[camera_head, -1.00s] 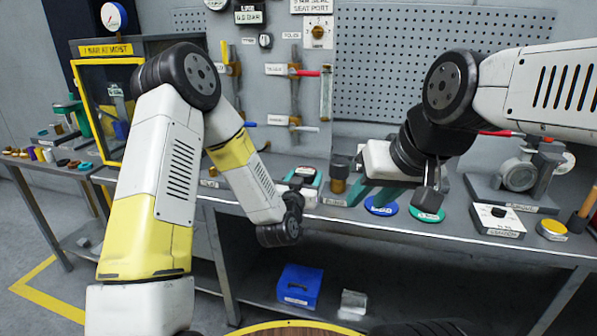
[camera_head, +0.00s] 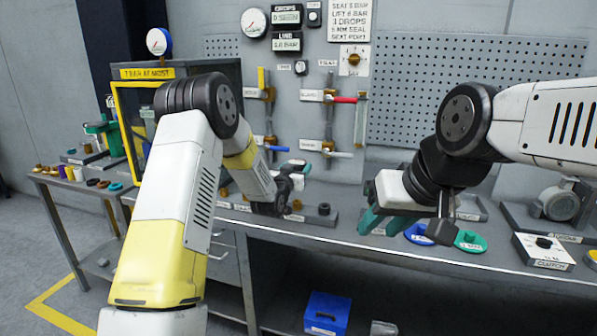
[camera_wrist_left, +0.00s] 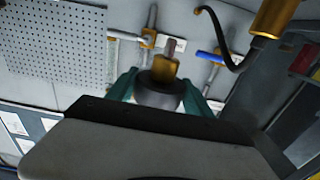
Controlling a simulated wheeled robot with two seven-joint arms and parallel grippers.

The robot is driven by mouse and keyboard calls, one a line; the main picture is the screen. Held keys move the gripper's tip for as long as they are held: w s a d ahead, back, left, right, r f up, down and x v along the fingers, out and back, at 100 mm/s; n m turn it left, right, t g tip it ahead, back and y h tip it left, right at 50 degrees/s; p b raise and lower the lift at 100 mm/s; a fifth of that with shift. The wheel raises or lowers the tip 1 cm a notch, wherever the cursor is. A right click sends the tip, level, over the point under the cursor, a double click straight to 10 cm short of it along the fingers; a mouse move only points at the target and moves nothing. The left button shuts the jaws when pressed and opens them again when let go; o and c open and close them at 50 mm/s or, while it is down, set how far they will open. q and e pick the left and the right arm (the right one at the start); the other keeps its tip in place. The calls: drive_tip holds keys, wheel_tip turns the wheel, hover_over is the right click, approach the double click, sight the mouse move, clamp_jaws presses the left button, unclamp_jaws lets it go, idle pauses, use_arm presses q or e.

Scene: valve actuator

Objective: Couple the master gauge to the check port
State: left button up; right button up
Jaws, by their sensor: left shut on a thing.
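My left gripper (camera_wrist_left: 162,97) has teal fingers shut on a dark round body with a brass fitting (camera_wrist_left: 164,70). This may be the master gauge; its dial face does not show. In the head view my left gripper (camera_head: 290,172) is over the back of the bench, near the valve panel, with the held part mostly hidden. A brass cylinder (camera_wrist_left: 274,16) with a curved black hose stands apart from the held part in the left wrist view. I cannot tell which fitting is the check port. My right gripper (camera_head: 384,222) is open above the bench, left of the blue disc.
A blue disc (camera_head: 418,233) and a green disc (camera_head: 470,241) lie on the bench (camera_head: 350,248). A rack with a black ring (camera_head: 323,210) is left of them. Valves with a red handle (camera_head: 345,99) and blue handle (camera_head: 277,149) project from the panel. A yellow-framed cabinet (camera_head: 122,120) stands left.

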use_arm(q)
drive_tip(key=shift+f, duration=2.85)
drive_tip(key=shift+f, duration=1.05)
drive_tip(key=shift+f, duration=0.35)
drive_tip(key=shift+f, duration=0.2)
drive_tip(key=o, duration=1.9)
drive_tip(key=shift+c, duration=0.2)
drive_tip(key=shift+s+f, duration=0.1)
drive_tip(key=shift+f, duration=0.05)
